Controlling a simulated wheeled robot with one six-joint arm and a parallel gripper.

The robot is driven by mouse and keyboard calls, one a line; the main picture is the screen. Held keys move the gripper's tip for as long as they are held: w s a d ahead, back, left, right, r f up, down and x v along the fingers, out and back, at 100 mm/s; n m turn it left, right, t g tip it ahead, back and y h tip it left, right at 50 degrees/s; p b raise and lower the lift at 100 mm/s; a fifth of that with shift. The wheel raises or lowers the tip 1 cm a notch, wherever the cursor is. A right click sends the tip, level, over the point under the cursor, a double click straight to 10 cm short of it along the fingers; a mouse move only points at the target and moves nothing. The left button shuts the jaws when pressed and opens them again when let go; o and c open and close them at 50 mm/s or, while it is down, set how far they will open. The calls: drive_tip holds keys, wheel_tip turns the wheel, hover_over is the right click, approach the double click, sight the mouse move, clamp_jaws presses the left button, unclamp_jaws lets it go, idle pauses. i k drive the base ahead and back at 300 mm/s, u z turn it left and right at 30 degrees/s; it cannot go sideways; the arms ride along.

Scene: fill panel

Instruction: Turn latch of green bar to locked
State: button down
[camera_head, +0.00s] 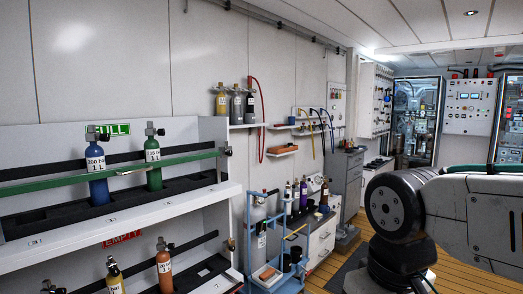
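A dark grey fitting (227,151) is at the right end of the bar, by the rack's side wall. I cannot tell which of these is the latch or how it is turned. The bar's left end is cut off by the picture edge. My gripper is not in view; only part of my arm shows at right.
A lower shelf marked EMPTY (122,238) holds orange and yellow cylinders (164,268). A blue trolley (272,266) with a grey cylinder stands right of the rack. Wooden floor shows between the trolley, drawers and my arm.

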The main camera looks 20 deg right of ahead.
sight(230, 153)
drive_tip(key=i, duration=0.5)
drive_tip(key=k, duration=0.65)
drive_tip(key=u, duration=0.5)
drive_tip(key=i, duration=1.25)
drive_tip(key=z, duration=0.3)
